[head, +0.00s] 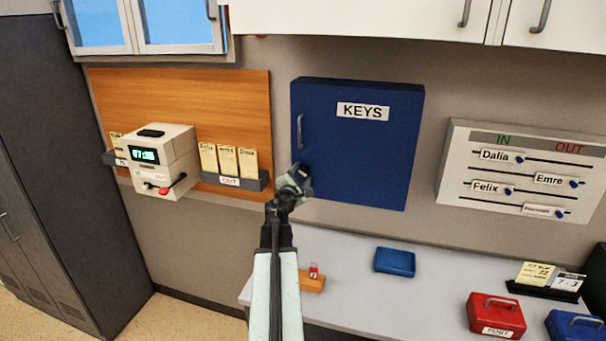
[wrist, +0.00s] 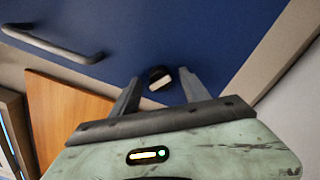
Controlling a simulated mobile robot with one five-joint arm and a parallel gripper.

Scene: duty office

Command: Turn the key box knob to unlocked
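The blue key box (head: 365,140), labelled KEYS, hangs shut on the wall in the head view. Its blue door also fills the upper part of the wrist view (wrist: 215,35). The knob (wrist: 158,77) is small and dark with a pale bar on it, seen between my fingertips in the wrist view. My gripper (wrist: 158,80) is open, with a finger on each side of the knob and a visible gap on both sides. In the head view my gripper (head: 294,180) is at the box's lower left corner and hides the knob.
The door handle (head: 299,131) is above my gripper. A time clock (head: 165,160) and a card rack (head: 235,180) are to the left. An IN/OUT board (head: 520,170) is to the right. The desk (head: 350,260) below holds a blue box (head: 395,261) and a red box (head: 495,315).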

